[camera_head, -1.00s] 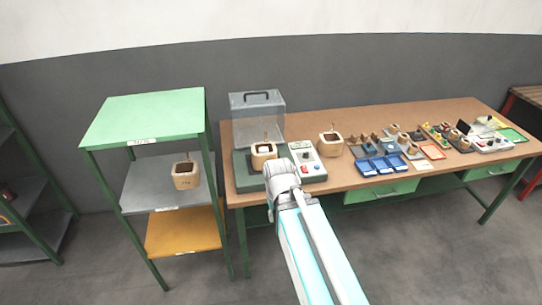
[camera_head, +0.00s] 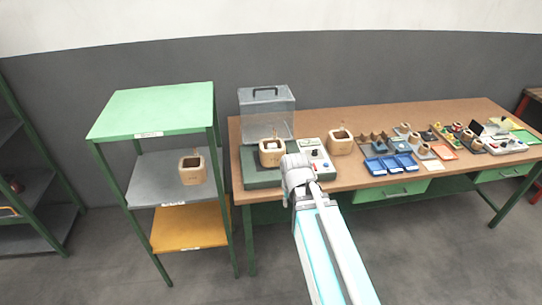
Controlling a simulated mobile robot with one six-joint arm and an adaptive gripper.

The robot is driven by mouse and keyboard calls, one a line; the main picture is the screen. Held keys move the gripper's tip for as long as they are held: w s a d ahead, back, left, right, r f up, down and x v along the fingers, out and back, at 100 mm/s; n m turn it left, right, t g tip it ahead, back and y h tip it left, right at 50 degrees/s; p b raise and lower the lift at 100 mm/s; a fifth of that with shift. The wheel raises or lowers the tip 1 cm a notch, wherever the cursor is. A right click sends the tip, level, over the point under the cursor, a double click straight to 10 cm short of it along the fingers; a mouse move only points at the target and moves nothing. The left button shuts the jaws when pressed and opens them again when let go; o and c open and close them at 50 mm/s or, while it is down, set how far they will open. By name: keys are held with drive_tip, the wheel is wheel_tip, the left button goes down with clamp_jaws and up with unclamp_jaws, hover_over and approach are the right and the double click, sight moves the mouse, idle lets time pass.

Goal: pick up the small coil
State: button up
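Three similar coils, wooden-looking hollow blocks, are in view; I cannot tell which is the small one. One coil (camera_head: 193,169) stands on the grey middle shelf of the left rack. One coil (camera_head: 270,153) sits on the dark green base of the test device (camera_head: 262,178) at the table's left end. One coil (camera_head: 341,142) stands on the table right of the control box. My arm reaches up from the bottom toward the table's front edge. Its end is in front of the device and the control box, right of the device's coil. My gripper's fingers are hidden behind the arm.
The wooden table (camera_head: 400,118) holds a control box (camera_head: 315,156), blue trays (camera_head: 391,165), and several small parts to the right. A clear cover with a handle (camera_head: 267,110) stands behind the device. The rack's green top (camera_head: 155,108) is empty. The table's back strip is clear.

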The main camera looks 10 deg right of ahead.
drive_tip(key=w+f+t+b, duration=0.4)
drive_tip(key=w+t+b, duration=0.15)
drive_tip(key=w, duration=0.85)
drive_tip(key=t+b, duration=0.6)
drive_tip(key=b, duration=0.1)
approach(261, 145)
drive_tip(key=shift+v, duration=1.95)
drive_tip(key=shift+d+f, duration=0.1)
drive_tip(key=shift+d, duration=0.05)
drive_tip(key=shift+b+x, duration=1.65)
drive_tip(key=shift+x, duration=2.6)
drive_tip(key=shift+w, duration=0.1)
drive_tip(key=shift+b+x, duration=1.05)
drive_tip(key=shift+x, duration=1.5)
